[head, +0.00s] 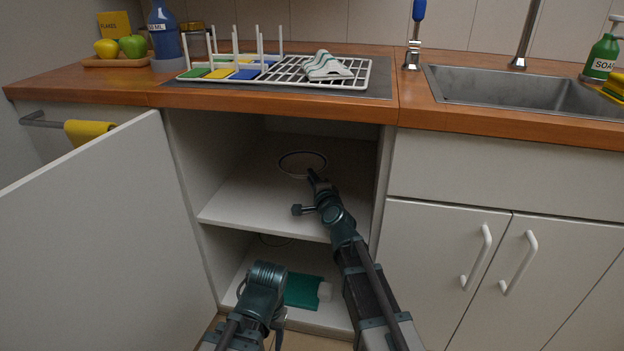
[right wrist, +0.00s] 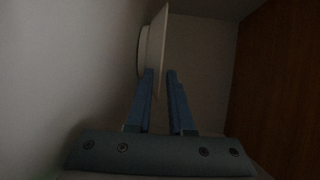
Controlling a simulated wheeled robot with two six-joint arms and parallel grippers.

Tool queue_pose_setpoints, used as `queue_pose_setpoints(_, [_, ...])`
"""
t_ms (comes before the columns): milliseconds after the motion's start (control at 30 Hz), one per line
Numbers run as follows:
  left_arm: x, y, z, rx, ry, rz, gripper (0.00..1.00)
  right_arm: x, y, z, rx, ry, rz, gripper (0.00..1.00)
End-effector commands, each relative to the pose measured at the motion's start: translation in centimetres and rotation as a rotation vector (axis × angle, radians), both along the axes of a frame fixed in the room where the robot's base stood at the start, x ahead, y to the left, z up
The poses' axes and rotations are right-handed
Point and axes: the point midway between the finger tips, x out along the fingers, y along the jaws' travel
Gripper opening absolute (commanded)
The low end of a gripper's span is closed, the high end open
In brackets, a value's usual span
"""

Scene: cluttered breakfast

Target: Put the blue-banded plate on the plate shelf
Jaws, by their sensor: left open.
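A pale plate with a dark ring (head: 303,155) lies flat on the upper board (head: 235,207) of the open cabinet. The ring's colour is too dim to tell as blue. My right gripper (head: 313,176) reaches into the cabinet at the plate's near edge. In the right wrist view, the plate (right wrist: 161,45) shows edge-on, its rim between the two fingers (right wrist: 160,75). The rim is close to the left finger, with a gap to the right finger. My left gripper (head: 262,290) is low, in front of the lower board, empty; its fingertips are hard to make out.
The open cabinet door (head: 90,230) fills the left side. The lower board holds a green item (head: 302,290) and a faint ring at the back. On the counter stand a dish rack (head: 375,75) with a striped object, a blue bottle (head: 163,35) and a sink (head: 500,88).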

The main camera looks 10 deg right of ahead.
Motion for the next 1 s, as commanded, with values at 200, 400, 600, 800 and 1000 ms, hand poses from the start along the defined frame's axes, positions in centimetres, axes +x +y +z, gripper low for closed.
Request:
queue_pose_setpoints(200, [0.0,0.0,0.0,0.000,0.000,0.000,0.61,-0.5,-0.1,0.1,0.000,0.000,0.000,0.19])
queue_pose_setpoints(400, [0.0,0.0,0.1,0.000,0.000,0.000,0.61,-1.1,-0.2,0.1,0.000,0.000,0.000,0.19])
queue_pose_setpoints(600, [0.0,0.0,0.1,0.000,0.000,0.000,0.61,-1.7,-0.3,0.1,0.000,0.000,0.000,0.19])
queue_pose_setpoints(800, [0.0,0.0,0.2,0.000,0.000,0.000,0.61,-2.2,-0.4,0.2,-0.001,0.000,0.000,0.19])
queue_pose_setpoints(1000, [0.0,0.0,0.2,0.000,0.000,0.000,0.61,-2.8,-0.5,0.2,0.000,0.000,0.000,0.19])
